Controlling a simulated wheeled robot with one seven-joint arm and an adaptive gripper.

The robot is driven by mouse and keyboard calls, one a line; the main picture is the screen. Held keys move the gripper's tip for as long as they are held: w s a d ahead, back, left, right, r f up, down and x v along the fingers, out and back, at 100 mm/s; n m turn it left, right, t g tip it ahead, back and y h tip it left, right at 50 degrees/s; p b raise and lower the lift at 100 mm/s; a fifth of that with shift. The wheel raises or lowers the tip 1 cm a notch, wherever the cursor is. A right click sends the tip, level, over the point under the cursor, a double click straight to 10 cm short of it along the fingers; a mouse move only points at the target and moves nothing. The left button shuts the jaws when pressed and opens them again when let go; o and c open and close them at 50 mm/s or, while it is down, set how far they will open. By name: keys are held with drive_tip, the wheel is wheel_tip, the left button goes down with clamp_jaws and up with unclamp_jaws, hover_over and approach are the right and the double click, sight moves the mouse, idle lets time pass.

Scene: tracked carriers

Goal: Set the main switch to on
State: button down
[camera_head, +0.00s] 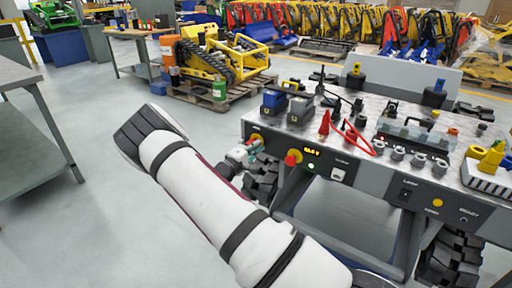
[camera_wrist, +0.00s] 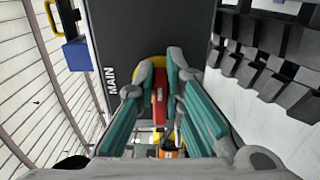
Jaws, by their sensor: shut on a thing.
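The main switch shows in the wrist view as a red handle (camera_wrist: 159,90) on a yellow round plate, on a dark panel (camera_wrist: 112,40) lettered MAIN. My gripper (camera_wrist: 160,76) has its two teal-sided fingers closed on the red handle, one on each side. In the head view, my gripper (camera_head: 243,153) reaches the left end of the carrier's front panel, where part of the yellow switch plate (camera_head: 257,139) shows. The handle is mostly hidden there by my gripper.
Right of the switch are a red knob on yellow (camera_head: 292,158), a small lit display (camera_head: 311,150) and a green light. Batteries (camera_head: 274,102) and red cables (camera_head: 350,138) lie on the carrier's top. Rubber tracks (camera_head: 262,181) are below the panel. Open floor lies left.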

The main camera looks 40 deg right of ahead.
drive_tip(key=shift+f, duration=0.1)
drive_tip(key=c, duration=1.7)
unclamp_jaws()
drive_tip(key=shift+a, duration=0.1)
drive_tip(key=v, duration=1.2)
